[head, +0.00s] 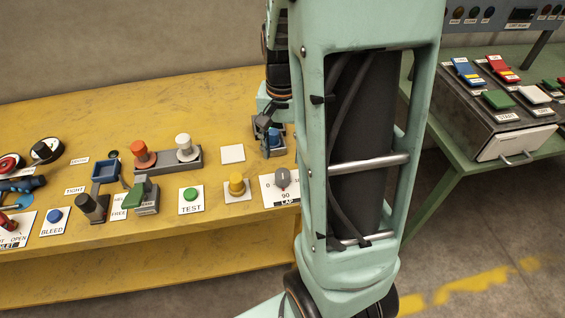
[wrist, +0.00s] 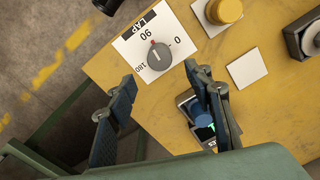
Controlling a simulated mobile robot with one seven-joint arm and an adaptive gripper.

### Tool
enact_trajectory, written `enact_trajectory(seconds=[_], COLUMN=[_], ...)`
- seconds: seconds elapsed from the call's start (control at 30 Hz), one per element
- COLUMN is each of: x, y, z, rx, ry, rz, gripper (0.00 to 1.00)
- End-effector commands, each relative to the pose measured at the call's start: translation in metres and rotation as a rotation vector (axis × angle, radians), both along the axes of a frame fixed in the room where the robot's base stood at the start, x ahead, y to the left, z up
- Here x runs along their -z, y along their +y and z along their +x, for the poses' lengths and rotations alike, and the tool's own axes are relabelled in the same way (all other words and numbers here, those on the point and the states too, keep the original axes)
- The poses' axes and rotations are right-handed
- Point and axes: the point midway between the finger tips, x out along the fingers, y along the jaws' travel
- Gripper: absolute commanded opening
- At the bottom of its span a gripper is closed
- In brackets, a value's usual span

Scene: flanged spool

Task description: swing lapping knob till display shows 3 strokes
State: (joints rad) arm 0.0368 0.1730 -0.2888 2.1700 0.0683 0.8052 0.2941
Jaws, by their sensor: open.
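The lapping knob (head: 282,178) is a grey round knob on a white LAP plate (head: 268,196) marked 0, 90 and 180. In the wrist view the knob (wrist: 160,59) has a white line and a small red mark on the side toward 90. My gripper (head: 266,127) is above the table's right end, beyond the plate in the head view. In the wrist view my open gripper (wrist: 160,78) has its fingers spread, the knob beyond their tips, touching neither. A dark display (wrist: 204,130) with green marks is partly hidden by the right finger; its reading is illegible.
A yellow knob (head: 237,185), a green TEST button (head: 190,194) and a blank white plate (head: 232,153) are near the LAP plate. A blue part (head: 275,138) sits by my gripper. The yellow table (head: 150,250) ends just beyond the LAP plate. A green bench (head: 445,150) stands right.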

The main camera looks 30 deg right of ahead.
Motion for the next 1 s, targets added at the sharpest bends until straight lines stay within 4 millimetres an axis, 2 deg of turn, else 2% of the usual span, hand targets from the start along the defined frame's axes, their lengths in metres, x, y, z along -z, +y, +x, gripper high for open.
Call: enact_trajectory(seconds=[0.1, 0.23, 1.0], x=[-0.016, -0.024, -0.025], y=[0.0, 0.0, 0.0], z=[0.001, 0.0, 0.0], rx=[-0.001, 0.0, 0.0], ry=[-0.002, -0.001, 0.0], rz=[0.0, 0.0, 0.0], gripper=[0.47, 0.47, 0.47])
